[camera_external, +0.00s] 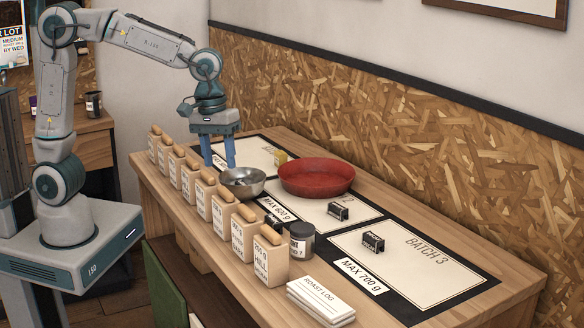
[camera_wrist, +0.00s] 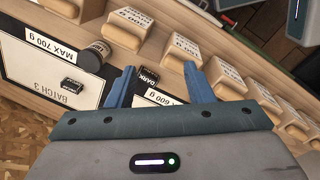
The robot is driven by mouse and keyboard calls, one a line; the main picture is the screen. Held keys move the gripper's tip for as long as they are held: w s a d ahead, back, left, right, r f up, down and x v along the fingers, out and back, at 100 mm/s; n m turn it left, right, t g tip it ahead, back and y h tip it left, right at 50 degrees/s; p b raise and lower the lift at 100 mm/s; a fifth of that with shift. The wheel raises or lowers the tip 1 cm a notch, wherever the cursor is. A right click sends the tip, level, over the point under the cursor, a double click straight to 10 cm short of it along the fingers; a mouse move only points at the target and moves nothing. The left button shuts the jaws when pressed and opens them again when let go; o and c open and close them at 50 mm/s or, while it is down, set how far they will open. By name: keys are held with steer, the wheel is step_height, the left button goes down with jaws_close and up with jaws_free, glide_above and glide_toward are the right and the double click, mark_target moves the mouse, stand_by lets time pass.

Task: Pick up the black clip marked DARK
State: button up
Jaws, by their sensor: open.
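A small black clip marked DARK (camera_wrist: 149,76) shows in the wrist view, beyond my fingertips and between them in the picture, beside the MAX 600 g label. My gripper (camera_external: 219,164) points down above the far left part of the table, behind the metal bowl. Its blue fingers (camera_wrist: 159,69) are apart with nothing held, well away from the clip.
A metal bowl (camera_external: 242,183) and a red bowl (camera_external: 316,178) stand near my gripper. A row of weight blocks (camera_external: 222,216) lines the front edge. A dark jar (camera_external: 302,241) stands near the clip. Other black clips lie by batch 2 (camera_external: 338,211) and batch 3 (camera_external: 373,242).

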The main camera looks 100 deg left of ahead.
steer(key=w+a+f+n+g, duration=0.1)
steer(key=w+a+f+n, duration=0.5)
steer(key=w+a+n, duration=0.35)
steer(key=n, duration=0.1)
glide_above(273, 219)
step_height(273, 219, down, 8)
steer(key=shift+a+f+p, duration=0.15)
steer(key=shift+f+p, duration=0.05)
steer(key=shift+p, duration=0.15)
steer(key=shift+f+p, duration=0.6)
steer(key=shift+f, duration=2)
jaws_close()
